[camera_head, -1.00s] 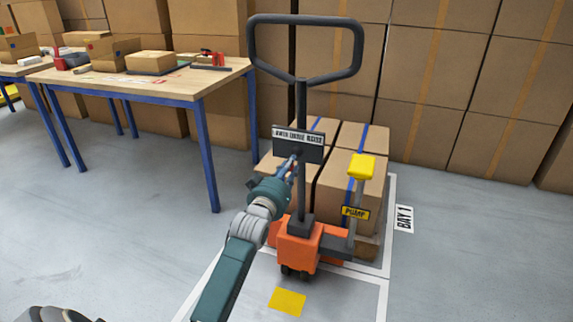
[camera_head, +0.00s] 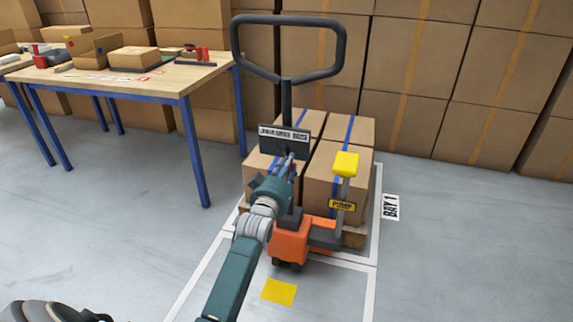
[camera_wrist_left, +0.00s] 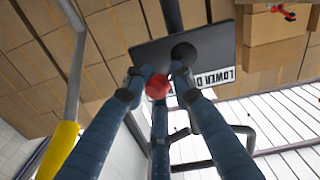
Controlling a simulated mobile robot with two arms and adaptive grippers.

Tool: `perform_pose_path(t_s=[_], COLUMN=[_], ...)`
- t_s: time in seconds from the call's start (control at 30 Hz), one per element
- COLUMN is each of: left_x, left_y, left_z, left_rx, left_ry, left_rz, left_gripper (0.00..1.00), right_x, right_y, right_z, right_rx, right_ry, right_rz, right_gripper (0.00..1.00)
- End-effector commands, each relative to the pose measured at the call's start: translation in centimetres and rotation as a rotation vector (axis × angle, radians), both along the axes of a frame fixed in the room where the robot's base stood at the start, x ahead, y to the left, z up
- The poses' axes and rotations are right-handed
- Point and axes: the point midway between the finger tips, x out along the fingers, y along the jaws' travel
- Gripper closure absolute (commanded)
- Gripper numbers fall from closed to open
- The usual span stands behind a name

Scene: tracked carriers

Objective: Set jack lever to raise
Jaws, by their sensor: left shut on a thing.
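The pallet jack (camera_head: 289,244) has an orange body, a dark upright shaft and a looped handle (camera_head: 341,48). A dark lever plate (camera_head: 268,143) with a white label strip is on the shaft. In the left wrist view the plate (camera_wrist_left: 215,45) shows the word LOWER, upside down; the rest is partly hidden. My left gripper (camera_head: 289,160) is at the front of the plate. In the left wrist view its fingers (camera_wrist_left: 157,78) are closed around the red lever knob (camera_wrist_left: 158,87). The lever's exact setting cannot be told. My right gripper is not in view.
A yellow-topped pump lever (camera_head: 346,164) with a PUMP sign stands right of the shaft. Boxes (camera_head: 334,190) with blue straps sit behind the jack. A workbench (camera_head: 170,80) is at the left, stacked cartons line the back, and the grey floor at right is clear.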

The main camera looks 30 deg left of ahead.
Motion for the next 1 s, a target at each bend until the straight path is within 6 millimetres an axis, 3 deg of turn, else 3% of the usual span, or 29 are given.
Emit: perform_pose_path(t_s=[0.03, 0.23, 0.27, 0.3, 0.33, 0.77, 1.0], left_x=[0.2, 0.2, 0.2, 0.2, 0.2, -0.1, -3.4], left_y=[-0.8, -0.8, -0.8, -0.8, -0.7, -0.4, -1.3], left_z=[-0.1, 0.0, 0.0, 0.0, 0.0, 0.1, -0.1], left_rx=[-0.006, -0.007, -0.006, -0.006, -0.006, 0.0, -0.001], left_ry=[0.0, -0.001, 0.0, -0.001, -0.001, -0.003, 0.0], left_rz=[-0.012, -0.012, -0.012, -0.011, -0.011, -0.006, -0.006], left_gripper=[1.0, 1.0, 0.7, 0.62, 0.61, 0.61, 0.61], right_x=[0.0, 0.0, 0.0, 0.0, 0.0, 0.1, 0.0], right_y=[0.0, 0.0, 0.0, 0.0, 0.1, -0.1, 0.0], right_z=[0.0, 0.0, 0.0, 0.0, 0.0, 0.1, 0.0], right_rx=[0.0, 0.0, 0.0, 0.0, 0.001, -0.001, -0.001], right_ry=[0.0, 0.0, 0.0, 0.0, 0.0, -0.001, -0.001], right_rz=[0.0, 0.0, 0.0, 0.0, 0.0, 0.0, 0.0], right_gripper=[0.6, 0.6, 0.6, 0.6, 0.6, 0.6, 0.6])
